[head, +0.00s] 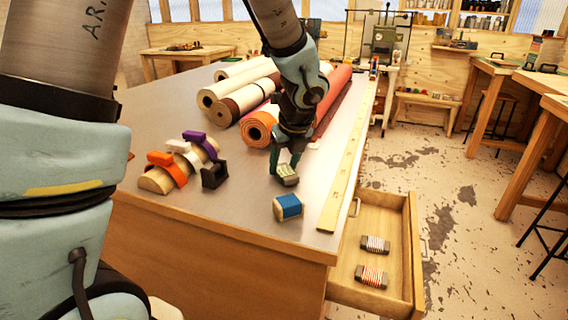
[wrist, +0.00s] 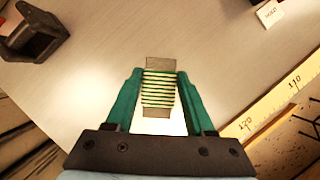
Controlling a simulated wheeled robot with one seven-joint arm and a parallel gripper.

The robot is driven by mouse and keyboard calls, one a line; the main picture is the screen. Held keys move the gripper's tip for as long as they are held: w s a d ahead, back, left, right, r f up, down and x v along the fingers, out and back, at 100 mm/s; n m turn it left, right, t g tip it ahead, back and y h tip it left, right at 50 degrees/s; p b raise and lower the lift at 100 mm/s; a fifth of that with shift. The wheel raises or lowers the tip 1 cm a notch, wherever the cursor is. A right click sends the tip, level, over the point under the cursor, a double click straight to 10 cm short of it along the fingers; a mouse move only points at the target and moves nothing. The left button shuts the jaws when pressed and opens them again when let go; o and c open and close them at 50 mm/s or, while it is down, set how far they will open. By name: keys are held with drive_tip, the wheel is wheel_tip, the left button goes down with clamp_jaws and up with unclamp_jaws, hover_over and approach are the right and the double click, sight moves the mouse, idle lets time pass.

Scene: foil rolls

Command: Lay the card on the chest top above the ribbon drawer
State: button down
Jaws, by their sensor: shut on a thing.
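My gripper (head: 285,168) is shut on a grey card (head: 288,181) wound with yellow-and-green striped ribbon. In the wrist view the card (wrist: 159,65) sits between the two green fingers (wrist: 159,95), its grey ends showing beyond the ribbon. The card is over the grey chest top (head: 246,197), left of the yellow ruler; I cannot tell whether it touches the surface. The ribbon drawer (head: 408,262) stands open at the chest's right side. In it lie two wound cards, one grey and white (head: 375,244) and one with red stripes (head: 371,276).
A blue block (head: 288,207) sits just in front of my gripper. A long ruler (head: 345,165) runs along the right edge. Several rolls (head: 260,128) lie behind. A white label (wrist: 270,13) reads HOLD.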

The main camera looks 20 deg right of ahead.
sight(293, 178)
drive_tip(key=shift+f, duration=0.2)
drive_tip(key=shift+c, duration=1.3)
unclamp_jaws()
drive_tip(key=shift+r, duration=0.1)
drive_tip(key=shift+s+r, duration=0.1)
drive_tip(key=shift+r, duration=0.45)
drive_tip(key=v, duration=1.1)
